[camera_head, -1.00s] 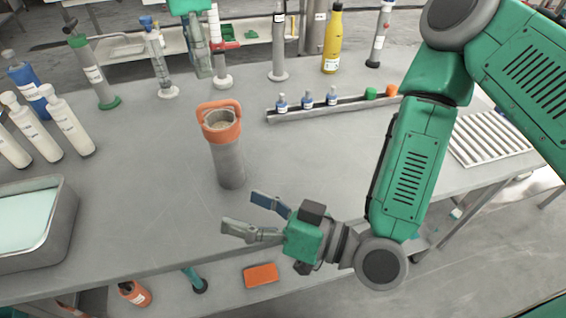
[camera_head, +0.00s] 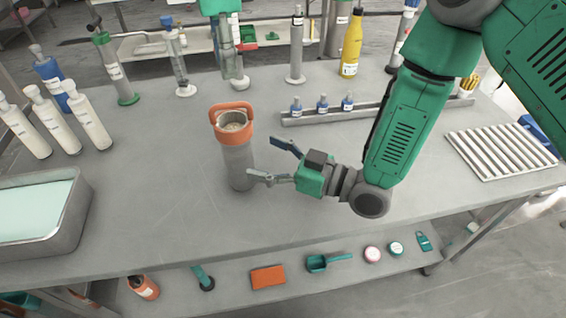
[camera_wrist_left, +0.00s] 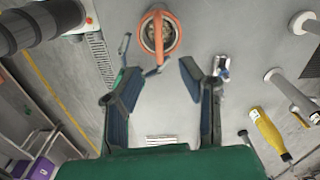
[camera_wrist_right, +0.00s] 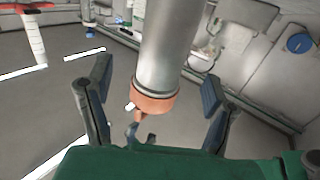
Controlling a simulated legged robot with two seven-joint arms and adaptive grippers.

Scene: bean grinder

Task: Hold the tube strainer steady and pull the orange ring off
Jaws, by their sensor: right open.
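The tube strainer (camera_head: 238,168) is a grey cylinder standing upright on the table. The orange ring (camera_head: 232,122), with a raised loop handle, is around its top. My right gripper (camera_head: 272,160) is open at the tube's right side, with its fingers pointing at the tube; contact is unclear. In the right wrist view the tube (camera_wrist_right: 168,50) and orange ring (camera_wrist_right: 152,103) appear between the spread fingers. My left gripper (camera_head: 232,66) hangs beyond the tube, apart from it. In the left wrist view its fingers (camera_wrist_left: 158,85) are open and empty, with the ring (camera_wrist_left: 158,33) ahead.
A metal rack (camera_head: 360,112) with small bottles lies behind the right arm. White bottles (camera_head: 60,118) and a metal tray (camera_head: 80,215) stand at the left. A yellow bottle (camera_head: 351,45) and several stands are at the back. The table's front middle is clear.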

